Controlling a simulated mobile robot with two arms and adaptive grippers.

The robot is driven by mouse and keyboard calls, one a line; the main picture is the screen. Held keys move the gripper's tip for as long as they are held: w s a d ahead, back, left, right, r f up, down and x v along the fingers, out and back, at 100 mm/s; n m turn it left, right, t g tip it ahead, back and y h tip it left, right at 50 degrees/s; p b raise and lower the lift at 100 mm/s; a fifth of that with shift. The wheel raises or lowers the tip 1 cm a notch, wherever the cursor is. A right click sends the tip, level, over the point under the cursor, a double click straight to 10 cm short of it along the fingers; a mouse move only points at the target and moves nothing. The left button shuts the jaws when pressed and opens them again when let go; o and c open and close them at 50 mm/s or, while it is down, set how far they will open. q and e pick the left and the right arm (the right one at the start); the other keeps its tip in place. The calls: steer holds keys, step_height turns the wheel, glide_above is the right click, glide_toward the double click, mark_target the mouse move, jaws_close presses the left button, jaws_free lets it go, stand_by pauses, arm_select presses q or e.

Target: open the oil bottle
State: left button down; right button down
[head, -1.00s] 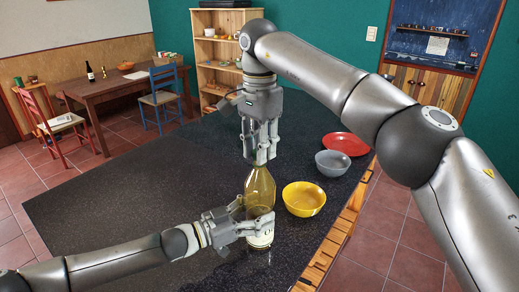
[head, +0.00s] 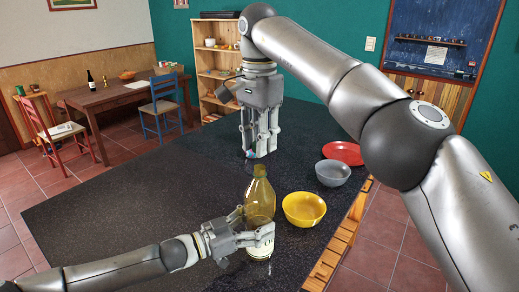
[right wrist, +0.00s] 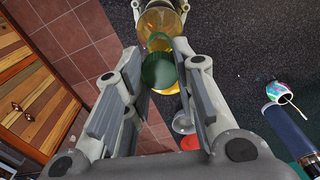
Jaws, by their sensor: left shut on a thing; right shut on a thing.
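The oil bottle (head: 259,198), yellow-green glass with a pale label low down, stands upright on the dark counter in the head view. My left gripper (head: 253,228) is shut around its lower body. My right gripper (head: 259,152) is above and beyond the bottle, apart from its neck. In the right wrist view, a dark green cap (right wrist: 158,71) sits between the right fingers, which are shut on it. The bottle (right wrist: 160,20) shows behind it at the top. The cap is hidden in the head view.
A yellow bowl (head: 304,208), a grey bowl (head: 333,172) and a red plate (head: 344,152) lie right of the bottle. A small colourful cup (right wrist: 281,91) shows in the right wrist view. The counter (head: 130,205) is clear on the left.

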arm_select(q)
steer(key=shift+c, duration=1.2)
jaws_free()
